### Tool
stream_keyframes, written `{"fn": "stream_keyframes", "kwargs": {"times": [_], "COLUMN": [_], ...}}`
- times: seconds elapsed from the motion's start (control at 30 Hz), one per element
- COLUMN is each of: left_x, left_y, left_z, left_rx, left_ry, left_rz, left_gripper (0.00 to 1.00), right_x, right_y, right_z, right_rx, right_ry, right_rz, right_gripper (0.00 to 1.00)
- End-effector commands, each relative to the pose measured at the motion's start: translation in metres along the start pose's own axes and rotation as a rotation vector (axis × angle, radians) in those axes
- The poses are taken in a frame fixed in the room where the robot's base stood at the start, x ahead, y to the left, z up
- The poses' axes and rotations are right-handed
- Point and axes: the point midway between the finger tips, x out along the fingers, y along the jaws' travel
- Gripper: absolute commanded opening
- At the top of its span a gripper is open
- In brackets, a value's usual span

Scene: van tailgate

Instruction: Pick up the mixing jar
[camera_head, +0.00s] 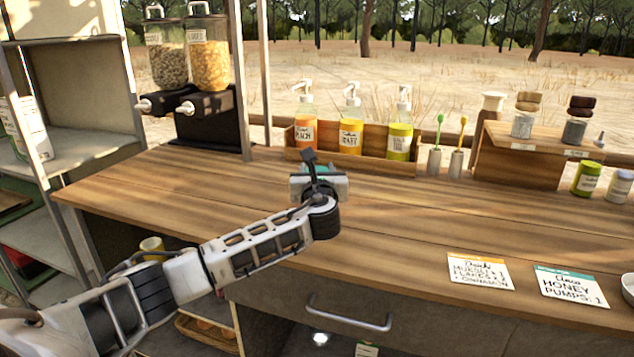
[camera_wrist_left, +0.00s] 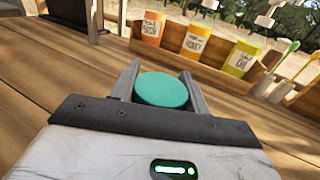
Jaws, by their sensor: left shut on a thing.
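My left gripper (camera_head: 318,186) is over the wooden counter, in front of the box of pump bottles. In the left wrist view its two fingers (camera_wrist_left: 162,88) stand on either side of a round teal lid (camera_wrist_left: 160,91) and are shut on it. I take this to be the mixing jar; in the head view only a bit of teal shows behind the gripper. The jar's body is hidden below the lid, and I cannot tell whether it touches the counter. My right gripper is not in view.
A wooden box (camera_head: 372,164) holds peach, honey and third-label pump bottles behind the gripper. Two dispensers (camera_head: 208,55) stand at the back left. A small wooden shelf (camera_head: 522,150) with jars stands at the right. Two recipe cards (camera_head: 480,270) lie near the front edge. The counter's middle right is clear.

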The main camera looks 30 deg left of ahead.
Motion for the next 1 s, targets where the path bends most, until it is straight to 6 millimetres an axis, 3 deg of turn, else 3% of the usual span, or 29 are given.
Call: {"fn": "stream_keyframes", "kwargs": {"times": [0.17,0.3,0.57,0.8,1.0], "left_x": [0.0,-0.001,-0.051,-0.106,-0.13], "left_y": [0.0,-0.001,-0.014,-0.028,-0.033], "left_z": [0.015,0.037,0.098,0.118,0.129], "left_rx": [-0.004,-0.004,-0.006,-0.004,-0.002], "left_ry": [-0.003,-0.004,-0.006,-0.003,-0.002], "left_rz": [0.0,-0.002,-0.006,-0.005,-0.002], "left_gripper": [0.05,0.05,0.05,0.05,0.05], "right_x": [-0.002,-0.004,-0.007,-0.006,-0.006], "right_y": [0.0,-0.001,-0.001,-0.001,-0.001], "right_z": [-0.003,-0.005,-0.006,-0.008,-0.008], "right_rx": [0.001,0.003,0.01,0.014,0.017], "right_ry": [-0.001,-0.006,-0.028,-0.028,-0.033], "right_rz": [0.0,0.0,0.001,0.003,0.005], "right_gripper": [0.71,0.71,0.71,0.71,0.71]}}
